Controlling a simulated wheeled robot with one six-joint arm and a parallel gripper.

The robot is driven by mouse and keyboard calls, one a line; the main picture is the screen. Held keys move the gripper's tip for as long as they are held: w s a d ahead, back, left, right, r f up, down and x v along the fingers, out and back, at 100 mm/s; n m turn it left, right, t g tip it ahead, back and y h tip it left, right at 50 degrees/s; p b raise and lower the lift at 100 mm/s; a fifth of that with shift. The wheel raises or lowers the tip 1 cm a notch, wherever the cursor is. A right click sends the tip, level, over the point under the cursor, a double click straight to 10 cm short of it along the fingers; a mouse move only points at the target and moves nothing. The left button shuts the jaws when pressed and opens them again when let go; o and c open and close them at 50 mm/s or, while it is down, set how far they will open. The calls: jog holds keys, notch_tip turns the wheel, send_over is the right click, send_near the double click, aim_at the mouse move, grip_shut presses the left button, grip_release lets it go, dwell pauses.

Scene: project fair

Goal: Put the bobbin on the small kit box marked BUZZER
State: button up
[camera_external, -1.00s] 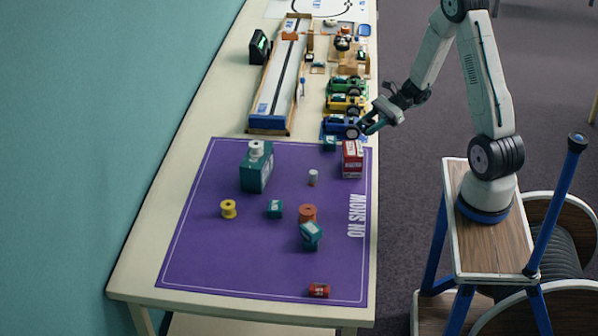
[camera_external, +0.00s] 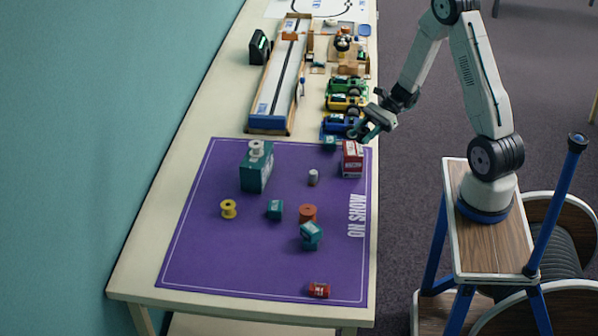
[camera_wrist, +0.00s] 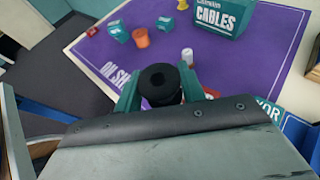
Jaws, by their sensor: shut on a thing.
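My gripper (camera_external: 368,130) is above the right edge of the purple mat, near the red box. In the wrist view my gripper (camera_wrist: 158,92) is shut on a black bobbin (camera_wrist: 160,79), its end facing the camera. Small teal kit boxes stand on the mat: one box (camera_external: 275,208) in the middle, one box (camera_external: 311,236) in front of the orange bobbin, and one box (camera_external: 329,144) at the far edge. In the wrist view two small teal boxes (camera_wrist: 117,32) (camera_wrist: 165,23) show beyond the gripper. I cannot read which is marked BUZZER.
A large teal CABLES box (camera_external: 256,172) bears a white bobbin (camera_external: 256,149). A yellow bobbin (camera_external: 228,209), orange bobbin (camera_external: 307,213), white-topped cylinder (camera_external: 313,177), red can (camera_external: 319,290) and red box (camera_external: 352,158) are on the mat (camera_external: 200,265). Toy cars (camera_external: 345,103) stand behind. The mat's left front is clear.

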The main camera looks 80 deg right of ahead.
aim_at(351, 149)
jog(key=w, duration=0.1)
jog(key=w+d, duration=0.1)
jog(key=w, duration=0.1)
jog(key=shift+d+f, duration=0.1)
jog(key=shift+f, duration=1.8)
jog(key=shift+f, duration=0.15)
jog(key=o, duration=0.9)
jog(key=shift+o, duration=0.2)
